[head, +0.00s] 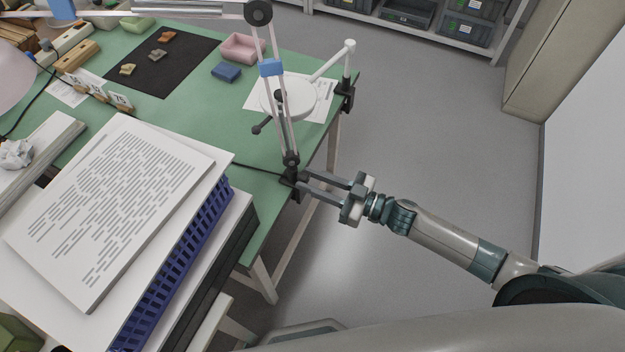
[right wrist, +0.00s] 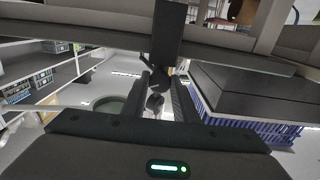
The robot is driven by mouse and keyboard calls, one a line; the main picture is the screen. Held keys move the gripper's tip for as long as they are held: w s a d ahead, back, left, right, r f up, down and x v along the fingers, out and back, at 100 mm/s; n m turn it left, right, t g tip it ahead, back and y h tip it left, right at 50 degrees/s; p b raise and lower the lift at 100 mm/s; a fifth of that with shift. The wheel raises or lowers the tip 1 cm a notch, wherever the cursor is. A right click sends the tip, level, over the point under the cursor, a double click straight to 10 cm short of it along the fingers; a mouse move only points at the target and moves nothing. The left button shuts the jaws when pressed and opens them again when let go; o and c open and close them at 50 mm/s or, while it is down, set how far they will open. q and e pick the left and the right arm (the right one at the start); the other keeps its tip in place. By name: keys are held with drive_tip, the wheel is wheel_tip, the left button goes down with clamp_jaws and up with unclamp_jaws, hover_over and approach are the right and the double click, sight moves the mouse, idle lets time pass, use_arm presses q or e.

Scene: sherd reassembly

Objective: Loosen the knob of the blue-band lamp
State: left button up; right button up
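The blue-band lamp has pale arms with a blue band (head: 271,68) and stands in a black clamp (head: 291,174) on the green table's edge. My right gripper (head: 301,182) reaches in from the right at this clamp, its two fingers spread apart. In the right wrist view, the black clamp (right wrist: 167,35) hangs down from the table edge, and a dark round knob (right wrist: 155,102) shows between the fingers of my right gripper (right wrist: 160,82). A gap shows beside the knob; I cannot tell whether a finger touches it. The head view hides the knob. My left gripper is out of view.
A second black clamp (head: 345,94) holds a white post farther along the edge. A paper stack (head: 110,200) and a blue basket (head: 180,265) stand left of the clamp. A pink tray (head: 241,48) and blue block (head: 227,72) lie behind. The floor on the right is clear.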

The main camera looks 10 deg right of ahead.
drive_tip(key=n, duration=0.2)
drive_tip(key=shift+n, duration=0.4)
drive_tip(key=o, duration=1.1)
drive_tip(key=shift+c, duration=0.2)
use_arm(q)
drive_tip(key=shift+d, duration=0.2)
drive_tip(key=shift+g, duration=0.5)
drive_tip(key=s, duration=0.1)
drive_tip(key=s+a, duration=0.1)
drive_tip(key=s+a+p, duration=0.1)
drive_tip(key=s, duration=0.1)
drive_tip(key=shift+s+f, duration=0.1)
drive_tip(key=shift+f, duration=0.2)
use_arm(e)
drive_tip(key=v, duration=1.7)
drive_tip(key=shift+d, duration=0.15)
drive_tip(key=shift+s, duration=0.1)
